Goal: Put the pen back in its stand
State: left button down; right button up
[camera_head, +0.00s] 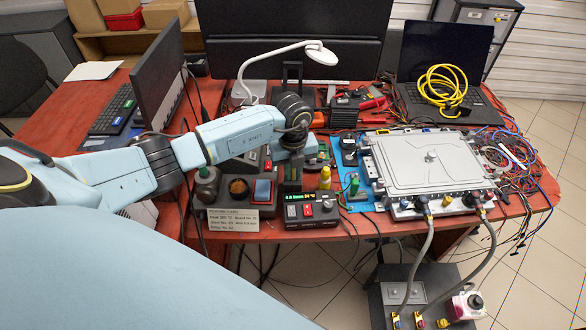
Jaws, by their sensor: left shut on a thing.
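My left arm reaches in from the left over the red bench, and my left gripper (291,172) points down above the small soldering gear. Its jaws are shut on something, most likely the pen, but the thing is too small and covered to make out. What looks like the pen's stand (207,188), a dark base with a round holder, a brown round pad (238,188) and a blue pad (263,190), lies just left of the gripper. A control box (311,209) with a green display stands just in front of the gripper. My right gripper is not in view.
A paper label (233,220) is at the bench's front edge. A yellow-capped item (325,178) and a green one (354,186) stand to the right, before a large grey metal case (428,160) with hoses. A white lamp (315,52) arches behind. Cables clutter the bench.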

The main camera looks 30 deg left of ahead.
pick_arm(q)
jog(key=c, duration=0.7)
grip_release()
jog(key=shift+c, duration=0.2)
jog(key=shift+r, duration=0.1)
jog(key=shift+r+p, duration=2.45)
jog(key=shift+r, duration=0.2)
notch_tip(320, 180, up, 6)
jog(key=p, duration=0.5)
jog(key=shift+r, duration=0.1)
